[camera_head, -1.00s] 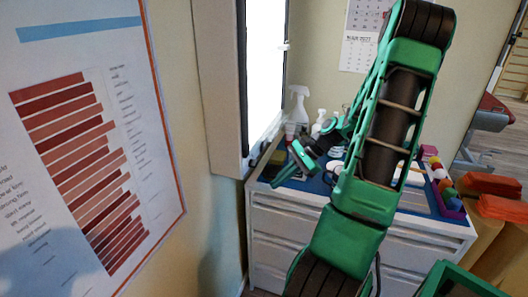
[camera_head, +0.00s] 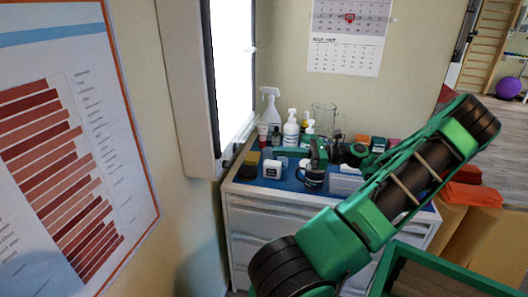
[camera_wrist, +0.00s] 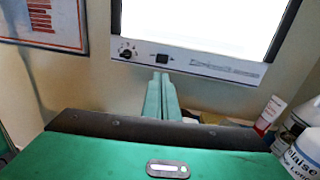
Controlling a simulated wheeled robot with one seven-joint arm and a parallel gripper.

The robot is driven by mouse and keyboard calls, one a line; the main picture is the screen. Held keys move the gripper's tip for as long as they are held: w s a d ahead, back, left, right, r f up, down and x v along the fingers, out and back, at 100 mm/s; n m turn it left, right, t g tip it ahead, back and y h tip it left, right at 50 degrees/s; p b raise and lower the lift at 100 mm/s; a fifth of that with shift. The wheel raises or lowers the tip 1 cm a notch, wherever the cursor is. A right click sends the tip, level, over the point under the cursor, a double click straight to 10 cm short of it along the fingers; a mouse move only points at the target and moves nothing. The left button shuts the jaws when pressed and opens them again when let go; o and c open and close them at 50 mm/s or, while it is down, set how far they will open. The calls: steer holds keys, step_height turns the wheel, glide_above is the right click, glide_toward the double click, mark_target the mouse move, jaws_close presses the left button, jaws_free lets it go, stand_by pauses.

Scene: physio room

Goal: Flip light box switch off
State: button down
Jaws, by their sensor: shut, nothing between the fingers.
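The light box (camera_head: 186,90) hangs on the left wall, its screen (camera_head: 232,65) glowing bright white. In the wrist view its lower grey strip (camera_wrist: 210,66) carries a round dial (camera_wrist: 127,50) and a small black switch (camera_wrist: 162,58). I cannot tell which way the switch is tipped. My gripper (camera_wrist: 161,76) is shut and empty, with its green fingertips just below the switch in the picture. I cannot tell whether they touch the strip. In the head view my gripper (camera_head: 287,152) is small, above the cabinet, pointing left toward the box. The switch is hidden there.
A white drawer cabinet (camera_head: 262,215) with a blue top stands below the box. Spray and pump bottles (camera_head: 291,128), a mug (camera_head: 313,178) and a small white jar (camera_head: 273,169) crowd its top. In the wrist view, bottles (camera_wrist: 300,130) stand at the right.

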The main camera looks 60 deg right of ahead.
mark_target(235, 150)
steer(key=x, duration=1.2)
steer(key=shift+w+a+r, duration=0.1)
steer(key=shift+w+a, duration=0.2)
